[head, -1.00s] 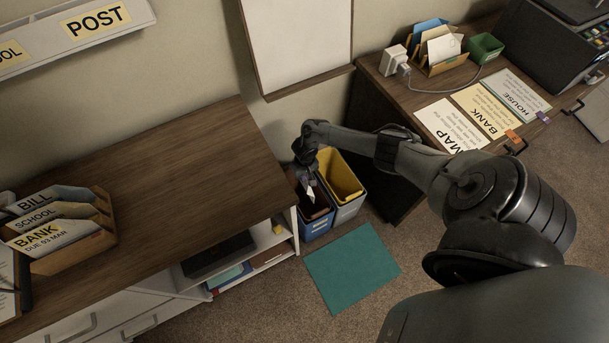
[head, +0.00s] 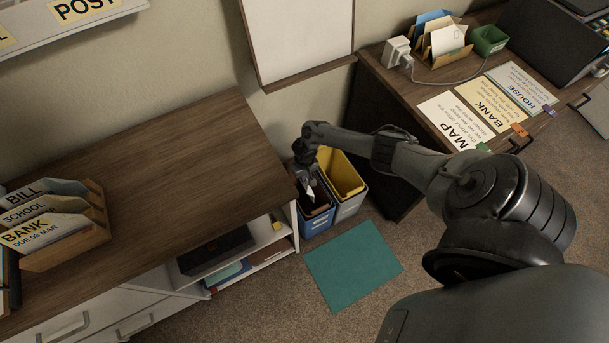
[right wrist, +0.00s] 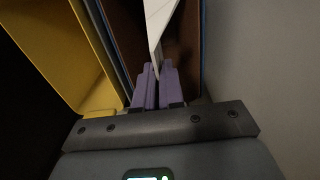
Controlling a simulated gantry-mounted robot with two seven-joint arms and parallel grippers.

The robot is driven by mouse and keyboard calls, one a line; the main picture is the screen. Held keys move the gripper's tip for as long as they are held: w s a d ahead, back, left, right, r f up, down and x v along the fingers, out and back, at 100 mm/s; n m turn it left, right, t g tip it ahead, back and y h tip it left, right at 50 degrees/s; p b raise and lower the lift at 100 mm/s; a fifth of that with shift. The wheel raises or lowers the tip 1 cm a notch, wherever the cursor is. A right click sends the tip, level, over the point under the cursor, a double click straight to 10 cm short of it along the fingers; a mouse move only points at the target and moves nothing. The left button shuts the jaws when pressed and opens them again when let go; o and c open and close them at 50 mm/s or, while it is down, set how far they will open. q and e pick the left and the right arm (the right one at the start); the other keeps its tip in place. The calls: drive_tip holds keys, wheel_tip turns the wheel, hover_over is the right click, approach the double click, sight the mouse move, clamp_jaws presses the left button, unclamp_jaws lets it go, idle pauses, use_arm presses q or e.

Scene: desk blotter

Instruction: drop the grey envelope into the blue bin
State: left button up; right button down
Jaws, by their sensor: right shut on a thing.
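My right gripper (head: 307,182) reaches down over the blue bin (head: 318,224), which stands on the floor beside the wooden-topped cabinet. Its purple fingers (right wrist: 156,86) are shut on a pale envelope (head: 309,194). The envelope looks white to light grey and also shows in the right wrist view (right wrist: 158,22), above the bin's brown interior. It is at the bin's mouth, within its outline; the exact depth is hard to tell. My left gripper is not in view.
A grey bin with a yellow inside (head: 343,176) stands right beside the blue bin, and shows in the right wrist view (right wrist: 68,50). The cabinet (head: 150,190) is close on the left, a desk (head: 385,95) on the right. A teal mat (head: 352,266) lies in front.

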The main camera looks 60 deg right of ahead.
drive_tip(key=shift+f+b, duration=0.65)
drive_tip(key=shift+f, duration=0.3)
drive_tip(key=shift+f+b, duration=0.4)
drive_tip(key=shift+f, duration=0.15)
drive_tip(key=c, duration=1.2)
unclamp_jaws()
drive_tip(key=shift+o, duration=0.2)
drive_tip(key=shift+r, duration=0.1)
drive_tip(key=shift+r+p, duration=0.3)
drive_tip(key=shift+p, duration=0.05)
wheel_tip(320, 180, up, 10)
drive_tip(key=p, duration=0.6)
